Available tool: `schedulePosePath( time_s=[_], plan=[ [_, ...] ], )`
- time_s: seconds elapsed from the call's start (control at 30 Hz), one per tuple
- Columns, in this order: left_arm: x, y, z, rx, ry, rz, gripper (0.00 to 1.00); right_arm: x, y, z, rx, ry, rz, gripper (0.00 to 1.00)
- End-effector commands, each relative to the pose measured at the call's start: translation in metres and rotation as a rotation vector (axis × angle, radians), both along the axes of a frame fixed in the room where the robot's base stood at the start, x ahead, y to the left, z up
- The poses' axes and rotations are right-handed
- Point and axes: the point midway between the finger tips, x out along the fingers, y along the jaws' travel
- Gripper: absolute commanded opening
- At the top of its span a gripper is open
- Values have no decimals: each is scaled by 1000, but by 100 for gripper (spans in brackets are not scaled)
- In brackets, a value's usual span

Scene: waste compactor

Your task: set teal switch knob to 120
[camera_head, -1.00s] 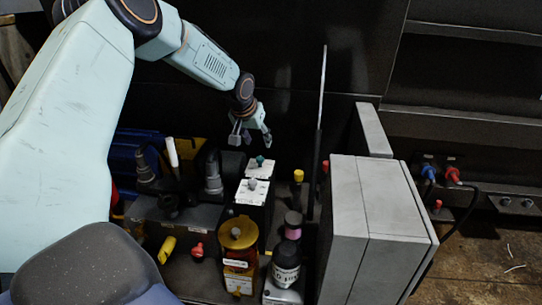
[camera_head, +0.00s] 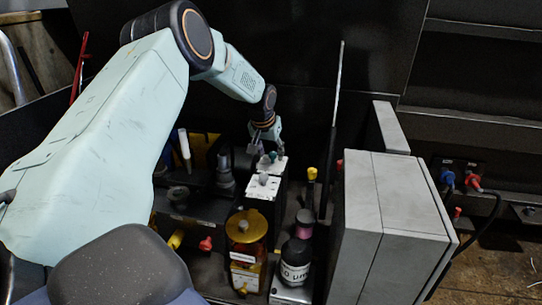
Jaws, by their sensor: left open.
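The teal switch knob (camera_head: 272,156) sits on the white top of a small dark box in the middle of the head view. It is small and partly covered by my fingers, so its setting cannot be read. My left gripper (camera_head: 266,152) points down right at the knob, with its fingers open to either side of it. I cannot tell whether they touch it. A similar box (camera_head: 262,190) with a grey knob (camera_head: 263,179) stands just in front. My right gripper does not show.
An amber jar with a yellow lid (camera_head: 246,226) and a dark bottle (camera_head: 295,262) stand in front. A yellow-capped knob (camera_head: 311,174) is to the right, near an upright thin panel (camera_head: 335,120). A large grey cabinet (camera_head: 385,215) blocks the right side.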

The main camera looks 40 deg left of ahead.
Motion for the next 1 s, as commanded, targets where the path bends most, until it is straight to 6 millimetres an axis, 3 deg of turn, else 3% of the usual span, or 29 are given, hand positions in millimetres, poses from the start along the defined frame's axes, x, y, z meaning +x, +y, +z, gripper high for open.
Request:
schedulePosePath(
  time_s=[0.27, 0.83, 1.0],
  plan=[
    [3, -2, 0, 1, -1, -3, 48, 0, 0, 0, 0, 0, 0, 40],
    [3, -1, 0, 1, -1, -2, 2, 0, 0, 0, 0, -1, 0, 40],
    [3, -1, 0, 1, -2, -1, 0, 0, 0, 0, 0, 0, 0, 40]
  ],
)
